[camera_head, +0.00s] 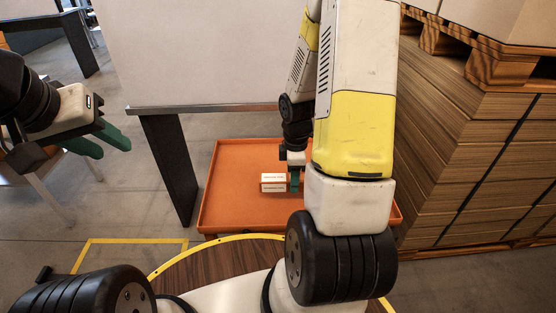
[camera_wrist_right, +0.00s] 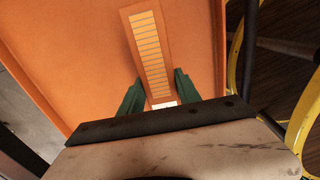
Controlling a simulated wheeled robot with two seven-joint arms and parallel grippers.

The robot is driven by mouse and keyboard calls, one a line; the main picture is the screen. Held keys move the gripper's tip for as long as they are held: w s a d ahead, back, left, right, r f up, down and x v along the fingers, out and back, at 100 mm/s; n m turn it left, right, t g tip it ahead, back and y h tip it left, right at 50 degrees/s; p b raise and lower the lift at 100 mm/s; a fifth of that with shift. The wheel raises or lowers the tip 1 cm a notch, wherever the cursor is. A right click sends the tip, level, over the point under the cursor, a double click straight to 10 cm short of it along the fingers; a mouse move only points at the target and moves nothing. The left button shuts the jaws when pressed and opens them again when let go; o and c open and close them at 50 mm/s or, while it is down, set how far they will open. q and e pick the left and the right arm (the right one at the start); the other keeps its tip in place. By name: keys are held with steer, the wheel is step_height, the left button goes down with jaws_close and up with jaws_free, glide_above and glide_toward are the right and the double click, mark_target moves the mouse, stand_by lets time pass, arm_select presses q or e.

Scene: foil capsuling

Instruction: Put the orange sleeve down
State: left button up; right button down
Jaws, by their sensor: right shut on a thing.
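The orange sleeve (camera_wrist_right: 152,50) shows in the right wrist view as a long strip with pale ladder-like bands and an orange border. It lies between the green fingers of my right gripper (camera_wrist_right: 159,88), which is shut on it. In the head view my right gripper (camera_head: 295,182) points down over the orange tray (camera_head: 240,150). A small white-labelled face (camera_head: 272,183) shows beside its fingers and looks like part of the held piece. I cannot tell whether the sleeve touches the tray floor. My left gripper (camera_head: 105,142) is empty at the far left, its green fingers apart.
The tray around the right gripper looks bare. A round wooden top (camera_head: 215,262) with a yellow rim is in front of it. A stack of brown boards (camera_head: 470,150) with a pallet (camera_head: 500,65) stands at the right. A pale panel (camera_head: 200,50) on dark legs stands behind.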

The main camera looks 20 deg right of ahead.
glide_above(258, 176)
steer(key=shift+d+f, duration=0.1)
steer(key=shift+f, duration=2.45)
steer(key=c, duration=0.9)
jaws_free()
steer(key=shift+f, duration=0.15)
steer(key=shift+o, duration=0.2)
